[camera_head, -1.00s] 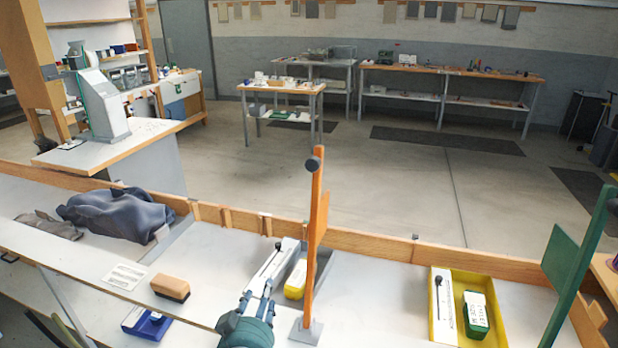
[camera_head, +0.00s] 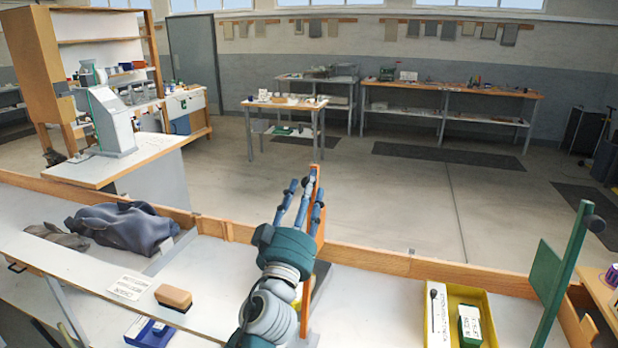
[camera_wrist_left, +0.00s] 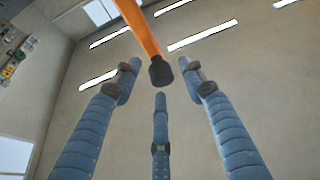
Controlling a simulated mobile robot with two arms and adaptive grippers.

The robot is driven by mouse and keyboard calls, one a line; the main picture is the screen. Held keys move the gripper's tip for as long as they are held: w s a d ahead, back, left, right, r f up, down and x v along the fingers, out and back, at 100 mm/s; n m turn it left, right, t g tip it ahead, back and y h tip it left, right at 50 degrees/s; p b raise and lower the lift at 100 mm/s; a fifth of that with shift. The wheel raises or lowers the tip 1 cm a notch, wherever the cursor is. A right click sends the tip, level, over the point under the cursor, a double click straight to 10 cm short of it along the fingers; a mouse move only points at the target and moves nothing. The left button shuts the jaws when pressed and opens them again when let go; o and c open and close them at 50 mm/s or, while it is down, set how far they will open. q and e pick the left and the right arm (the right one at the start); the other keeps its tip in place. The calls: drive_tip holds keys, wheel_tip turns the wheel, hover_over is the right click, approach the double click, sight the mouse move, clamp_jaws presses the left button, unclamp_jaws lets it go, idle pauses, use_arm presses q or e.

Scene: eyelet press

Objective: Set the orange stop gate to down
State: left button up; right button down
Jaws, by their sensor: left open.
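The orange stop gate (camera_head: 319,232) stands upright at the bench's rear rail in the head view, partly hidden behind my left gripper (camera_head: 303,195). In the left wrist view the orange gate (camera_wrist_left: 138,27) comes in from the top and ends in a dark round knob (camera_wrist_left: 160,72). The knob shows between the spread fingertips of my left gripper (camera_wrist_left: 163,88). These fingers are open, and I cannot tell whether any touches the knob. My right gripper is not in view.
A green gate (camera_head: 562,262) stands upright at the right. A yellow tray (camera_head: 487,305) holds a green box. A brown block (camera_head: 173,298), a blue item (camera_head: 150,332) and dark cloth (camera_head: 122,226) lie at the left. Side tables stand beyond the rail.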

use_arm(q)
drive_tip(key=shift+x, duration=1.15)
drive_tip(key=shift+a+f, duration=0.1)
drive_tip(key=shift+a, duration=0.05)
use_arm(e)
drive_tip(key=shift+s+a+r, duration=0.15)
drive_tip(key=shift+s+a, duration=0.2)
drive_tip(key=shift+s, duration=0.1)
use_arm(q)
clamp_jaws()
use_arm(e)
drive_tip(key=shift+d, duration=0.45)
